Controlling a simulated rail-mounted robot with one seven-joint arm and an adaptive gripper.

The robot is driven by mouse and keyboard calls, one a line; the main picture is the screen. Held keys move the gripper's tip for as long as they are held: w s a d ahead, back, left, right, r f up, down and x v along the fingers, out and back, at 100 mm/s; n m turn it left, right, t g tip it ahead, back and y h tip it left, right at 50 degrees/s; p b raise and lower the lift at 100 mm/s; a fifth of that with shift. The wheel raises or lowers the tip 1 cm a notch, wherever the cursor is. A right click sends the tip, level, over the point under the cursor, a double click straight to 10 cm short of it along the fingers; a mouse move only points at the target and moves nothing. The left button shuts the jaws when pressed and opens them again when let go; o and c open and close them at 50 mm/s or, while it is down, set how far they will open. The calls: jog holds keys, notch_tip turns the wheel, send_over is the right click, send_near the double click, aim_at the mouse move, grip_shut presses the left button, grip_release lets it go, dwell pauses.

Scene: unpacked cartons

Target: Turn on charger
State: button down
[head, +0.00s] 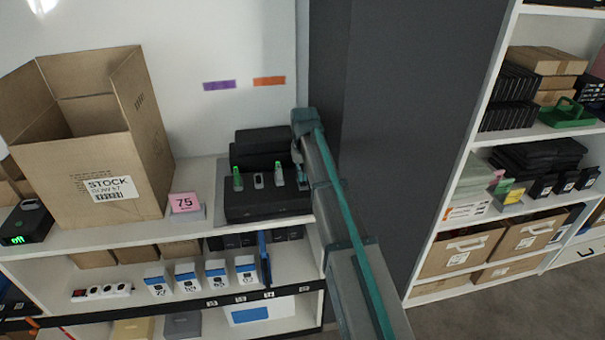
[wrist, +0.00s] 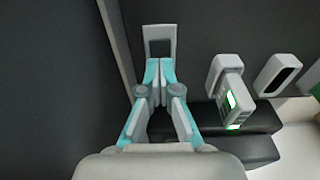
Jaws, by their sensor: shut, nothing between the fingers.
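A black charging station (head: 258,205) sits on the upper shelf, with several small light grey handheld units standing in it. Two show green lights, the left one (head: 238,178) and another (head: 278,176); the unit between them (head: 258,181) is dark. My gripper (head: 304,180) is at the station's right end. In the wrist view its teal fingers (wrist: 160,72) are shut and empty, close to a light grey unit with a dark face (wrist: 160,32); contact cannot be told. A green-lit unit (wrist: 232,98) and a dark one (wrist: 278,75) stand beside it.
A black box with a green "off" display (head: 24,229) is at the far left. An open carton (head: 100,150) and a pink "75" sign (head: 185,203) stand left of the station. A dark grey panel (head: 400,130) rises close on the right.

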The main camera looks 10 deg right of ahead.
jog(key=shift+w+f, duration=0.2)
jog(key=shift+f, duration=0.25)
jog(key=shift+s+r, duration=0.15)
jog(key=shift+r, duration=0.05)
jog(key=shift+f, duration=0.1)
jog(key=shift+s, duration=0.1)
